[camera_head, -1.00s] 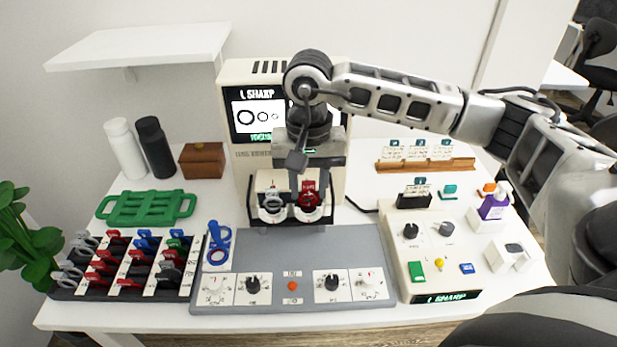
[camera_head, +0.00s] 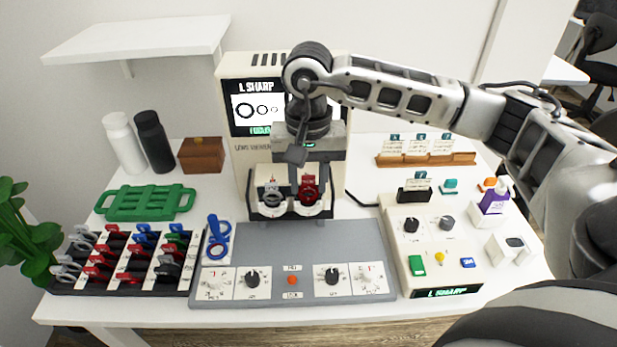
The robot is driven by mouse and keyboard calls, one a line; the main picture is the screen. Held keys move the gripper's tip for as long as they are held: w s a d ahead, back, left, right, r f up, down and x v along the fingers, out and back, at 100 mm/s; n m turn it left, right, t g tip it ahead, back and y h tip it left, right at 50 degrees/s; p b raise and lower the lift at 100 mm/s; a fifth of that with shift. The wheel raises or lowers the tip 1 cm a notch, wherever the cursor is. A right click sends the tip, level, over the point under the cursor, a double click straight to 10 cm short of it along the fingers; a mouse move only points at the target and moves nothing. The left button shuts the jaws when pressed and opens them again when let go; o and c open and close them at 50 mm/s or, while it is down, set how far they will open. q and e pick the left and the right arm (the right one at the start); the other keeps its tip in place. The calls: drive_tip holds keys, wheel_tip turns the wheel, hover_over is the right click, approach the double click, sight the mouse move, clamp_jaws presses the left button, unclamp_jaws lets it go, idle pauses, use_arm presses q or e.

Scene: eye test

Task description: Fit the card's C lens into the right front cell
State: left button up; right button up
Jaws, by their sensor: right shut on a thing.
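My right gripper (camera_head: 308,184) comes down from above in front of the lens viewer (camera_head: 241,160). It is shut on a red lens (camera_head: 310,192), which sits at the right front cell (camera_head: 312,210). Whether the lens is fully seated cannot be told. A grey lens (camera_head: 271,196) stands in the left front cell (camera_head: 270,211). A small card (camera_head: 416,184) stands in a black holder (camera_head: 414,195) on the right console; its print is too small to read. My left gripper is not in view.
A lens rack (camera_head: 118,291) with several coloured lenses stands at the left. A green tray (camera_head: 145,202), two bottles and a wooden box (camera_head: 201,156) stand behind. Cards on a wooden rail (camera_head: 427,160) stand back right.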

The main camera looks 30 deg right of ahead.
drive_tip(key=shift+f+b, duration=0.85)
drive_tip(key=shift+b, duration=0.05)
drive_tip(key=shift+f+b, duration=0.85)
drive_tip(key=shift+b, duration=0.1)
drive_tip(key=o, duration=1)
